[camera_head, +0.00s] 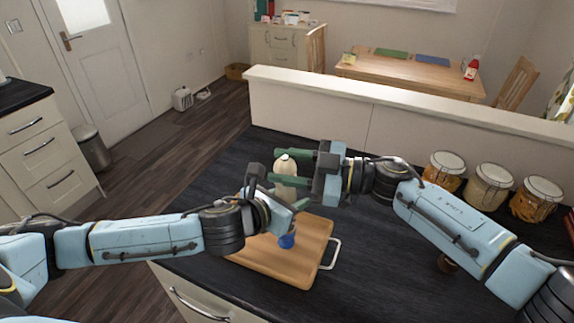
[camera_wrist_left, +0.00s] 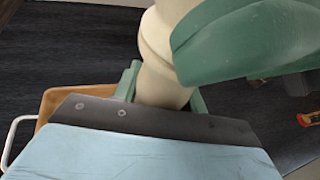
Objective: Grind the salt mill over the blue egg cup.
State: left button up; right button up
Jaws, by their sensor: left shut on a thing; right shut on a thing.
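The cream salt mill (camera_head: 285,167) stands upright between my two grippers, above the cutting board. In the left wrist view the mill (camera_wrist_left: 160,50) runs up between the green fingers. My left gripper (camera_head: 282,190) is shut on its lower part. My right gripper (camera_head: 293,157) is shut on its upper part. The blue egg cup (camera_head: 287,241) stands on the wooden cutting board (camera_head: 300,265), below the mill and partly hidden by my left gripper. I cannot tell whether the mill is exactly over the cup.
The dark worktop (camera_head: 210,215) carries the board, which has a metal handle (camera_head: 332,254). The worktop left of the board is clear.

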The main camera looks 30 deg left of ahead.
jog(key=shift+s+a+m+t, duration=0.1)
jog(key=shift+m+t, duration=1.2)
jog(key=shift+t, duration=0.7)
jog(key=shift+s+m+t, duration=0.1)
jog(key=shift+m+t, duration=1.2)
jog(key=shift+t, duration=1)
jog(key=o, duration=1)
jog(key=shift+w, duration=0.1)
jog(key=shift+d, duration=0.2)
jog(key=v, duration=1.1)
jog(key=shift+d, duration=0.35)
jog(key=shift+f, duration=0.1)
